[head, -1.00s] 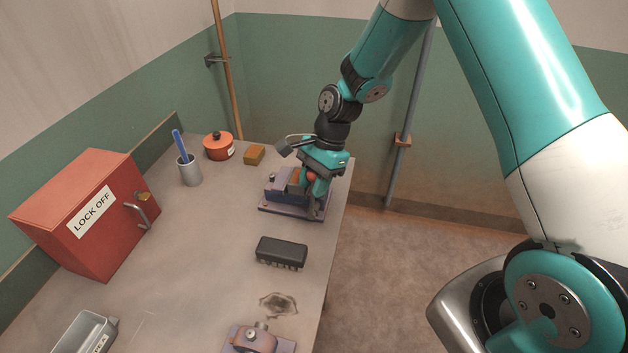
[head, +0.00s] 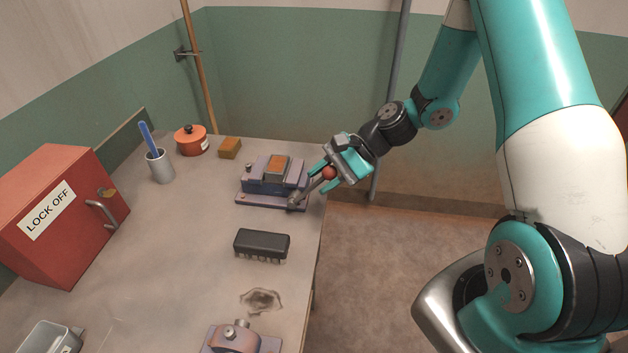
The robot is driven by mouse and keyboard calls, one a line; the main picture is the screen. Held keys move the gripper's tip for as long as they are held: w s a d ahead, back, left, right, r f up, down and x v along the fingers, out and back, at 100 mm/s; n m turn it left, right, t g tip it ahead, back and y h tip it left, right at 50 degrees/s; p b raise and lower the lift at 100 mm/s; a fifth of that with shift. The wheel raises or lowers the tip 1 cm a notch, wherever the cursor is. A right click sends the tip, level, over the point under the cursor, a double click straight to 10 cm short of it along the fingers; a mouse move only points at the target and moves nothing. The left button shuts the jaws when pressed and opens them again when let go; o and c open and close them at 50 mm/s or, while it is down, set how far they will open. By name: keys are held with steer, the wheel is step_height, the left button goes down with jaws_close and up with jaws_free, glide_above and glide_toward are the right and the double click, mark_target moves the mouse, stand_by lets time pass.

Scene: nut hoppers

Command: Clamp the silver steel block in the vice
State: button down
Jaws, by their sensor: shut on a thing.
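The vice (head: 257,188), with a dark blue body on a purple-grey base, stands at the right edge of the bench. An orange-brown block with a greyish edge (head: 278,166) sits between its jaws; I cannot tell whether it is the silver steel block. A grey lever (head: 309,190) rises from the vice's front right corner, tilted right, with a red ball knob (head: 329,173) at its end. My gripper (head: 329,171) is shut on this knob, just right of the vice; its fingers partly hide the knob. No plainly silver block shows.
A second purple-based fixture (head: 236,340) is nearest. A red lock-off box (head: 58,215), cup (head: 160,167), orange pot (head: 191,140) and orange-brown block (head: 229,148) stand left and behind.

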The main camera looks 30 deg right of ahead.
steer(key=s+d+f+n+t+y+b, duration=0.1)
steer(key=s+d+f+t+y+b, duration=0.1)
steer(key=d+f+y+b, duration=0.1)
steer(key=shift+s+f+y+b, duration=0.2)
steer(key=shift+f+y+b, duration=0.3)
steer(key=shift+f+b, duration=0.55)
steer(key=c, duration=0.9)
jaws_free()
steer(key=shift+o, duration=0.2)
steer(key=shift+d, duration=0.1)
